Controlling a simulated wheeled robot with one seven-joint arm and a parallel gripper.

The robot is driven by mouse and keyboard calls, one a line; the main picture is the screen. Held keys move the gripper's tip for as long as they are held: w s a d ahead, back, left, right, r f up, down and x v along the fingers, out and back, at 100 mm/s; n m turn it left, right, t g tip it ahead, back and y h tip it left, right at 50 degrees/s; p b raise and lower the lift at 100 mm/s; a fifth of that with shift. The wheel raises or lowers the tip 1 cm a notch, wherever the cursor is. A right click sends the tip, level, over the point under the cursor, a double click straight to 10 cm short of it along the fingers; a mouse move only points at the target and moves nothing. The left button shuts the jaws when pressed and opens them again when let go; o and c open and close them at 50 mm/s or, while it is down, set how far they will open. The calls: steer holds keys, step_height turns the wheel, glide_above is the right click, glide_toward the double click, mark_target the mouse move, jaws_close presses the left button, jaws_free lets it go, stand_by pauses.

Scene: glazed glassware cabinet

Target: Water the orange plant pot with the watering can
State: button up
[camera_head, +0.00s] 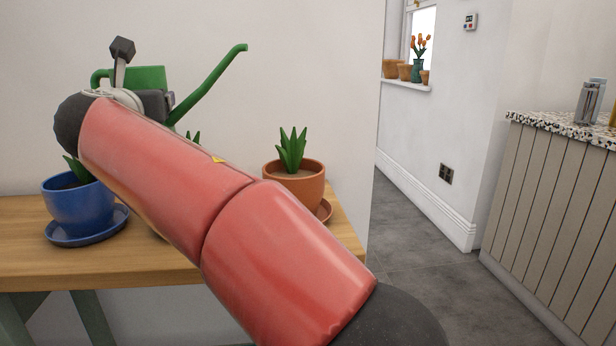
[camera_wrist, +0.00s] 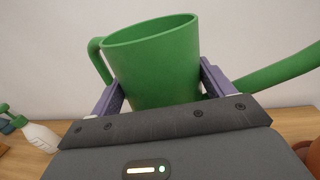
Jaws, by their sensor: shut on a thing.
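The green watering can (camera_head: 148,76) is held up above the left part of the wooden table, its long spout (camera_head: 208,86) reaching up to the right. In the wrist view the can's body (camera_wrist: 155,62) sits between both fingers of my gripper (camera_wrist: 160,88), which is shut on it. The can looks roughly upright, with a slight tilt in the wrist view. The orange plant pot (camera_head: 296,187) with a green plant stands on a saucer at the table's right end, apart from and below the spout. My red arm hides the middle of the table.
A blue plant pot (camera_head: 78,204) on a saucer stands at the table's left. Another plant's leaf tips show behind my arm. A white bottle (camera_wrist: 38,135) stands at left in the wrist view. A counter (camera_head: 560,180) is at right, with clear floor between.

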mark_target(132, 78)
steer(key=shift+s, duration=0.1)
steer(key=shift+d+r+m+t, duration=0.25)
steer(key=shift+d+m, duration=0.1)
steer(key=shift+m, duration=0.35)
steer(key=shift+d+r+m+t, duration=0.2)
steer(key=shift+d+m+t, duration=0.1)
steer(key=shift+m, duration=0.4)
stand_by(2.7)
steer(key=shift+a+f+n+g, duration=0.25)
steer(key=shift+a+n+g, duration=0.1)
steer(key=shift+n, duration=0.4)
steer(key=shift+a+f+n+g, duration=0.2)
steer(key=shift+a+n+g, duration=0.15)
steer(key=shift+n, duration=0.4)
steer(key=shift+r, duration=2)
